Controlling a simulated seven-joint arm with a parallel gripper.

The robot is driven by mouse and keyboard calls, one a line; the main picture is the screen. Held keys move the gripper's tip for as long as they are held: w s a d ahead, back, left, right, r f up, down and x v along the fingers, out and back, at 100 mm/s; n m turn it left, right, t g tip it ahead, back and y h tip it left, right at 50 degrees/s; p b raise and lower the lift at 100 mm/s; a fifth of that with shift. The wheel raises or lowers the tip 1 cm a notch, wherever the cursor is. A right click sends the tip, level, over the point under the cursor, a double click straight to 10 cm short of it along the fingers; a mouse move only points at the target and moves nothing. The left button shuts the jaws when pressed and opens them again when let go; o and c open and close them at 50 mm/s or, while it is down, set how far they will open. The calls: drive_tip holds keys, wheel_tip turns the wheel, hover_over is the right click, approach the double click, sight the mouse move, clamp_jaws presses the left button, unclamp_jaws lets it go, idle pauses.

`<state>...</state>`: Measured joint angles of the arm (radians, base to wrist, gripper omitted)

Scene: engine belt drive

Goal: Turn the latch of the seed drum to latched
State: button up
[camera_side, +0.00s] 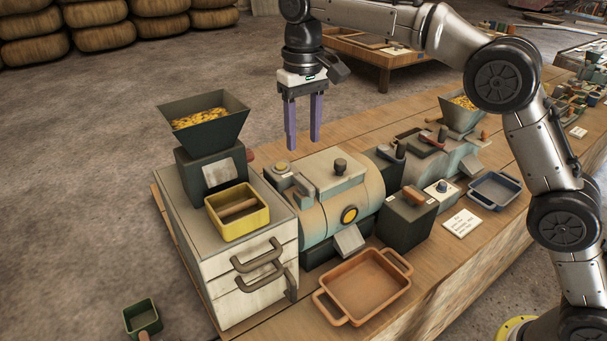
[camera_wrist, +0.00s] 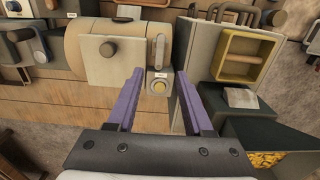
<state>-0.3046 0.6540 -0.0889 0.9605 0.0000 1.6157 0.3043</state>
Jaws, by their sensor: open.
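The seed drum (camera_side: 345,205) is a cream and teal cylinder lying on its side on the bench. It also shows in the wrist view (camera_wrist: 82,52), with a flat hatch plate and a dark round knob (camera_wrist: 108,50) on top. A slim grey lever (camera_wrist: 159,48), which looks like the latch, lies beside the plate along the drum's end; its marked position is too small to read. A small block with a yellow round button (camera_wrist: 159,87) sits by the lever's end. My gripper (camera_side: 303,143) is open and empty above this end of the drum, its purple fingers pointing down.
A white drawer cabinet (camera_side: 245,275) with a yellow bin (camera_side: 238,228) and a dark hopper (camera_side: 203,125) stands close left of the drum. An orange tray (camera_side: 365,288) lies in front. A dark box (camera_side: 408,220) stands at right. The air around my fingers is clear.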

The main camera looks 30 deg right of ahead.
sight(303, 181)
wheel_tip(303, 181, down, 10)
idle(0.4)
clamp_jaws()
